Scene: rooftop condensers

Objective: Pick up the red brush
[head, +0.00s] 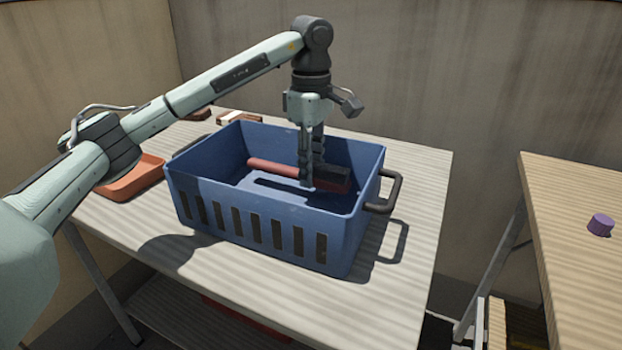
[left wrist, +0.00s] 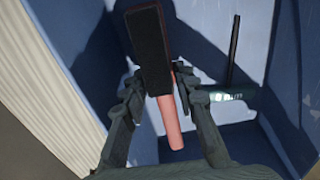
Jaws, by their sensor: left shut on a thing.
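The red brush (head: 272,168) is inside the blue crate (head: 255,225), below its rim. My left gripper (head: 314,182) reaches down into the crate from above and is shut on the brush. In the left wrist view, the brush's red handle (left wrist: 170,122) passes between the two fingers (left wrist: 160,97), and its dark head (left wrist: 148,48) points away from the camera. In the head view the fingers hide part of the brush. I cannot tell whether the brush touches the crate floor. My right gripper is not in view.
An orange tray (head: 137,180) stands left of the crate. Small brown and white items (head: 240,117) lie behind it. A thin dark and teal item (left wrist: 232,70) is in the crate. A purple cylinder (head: 600,225) stands on the right table. The table's front is clear.

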